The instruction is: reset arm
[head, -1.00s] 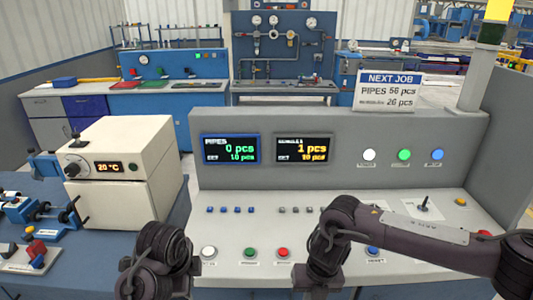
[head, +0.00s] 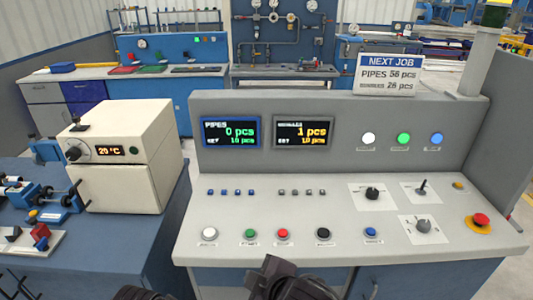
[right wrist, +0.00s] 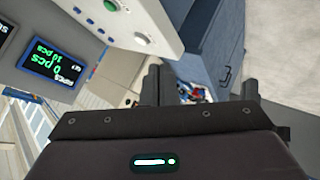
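My right gripper (right wrist: 202,88) shows in the right wrist view with its two dark fingers apart and nothing between them. Beyond it are the edge of the grey console and blue cabinet fronts. In the head view, only dark parts of my arms show at the bottom edge, one at the lower left and one near the middle, in front of the console. No gripper fingers can be made out there, and my left gripper is not in view.
The grey control console (head: 330,258) has buttons, knobs and a red emergency stop (head: 481,220). Its pipes display (head: 231,132) reads 0 pcs; the other display (head: 303,131) reads 1 pcs. A cream oven (head: 118,190) stands on the blue bench at left.

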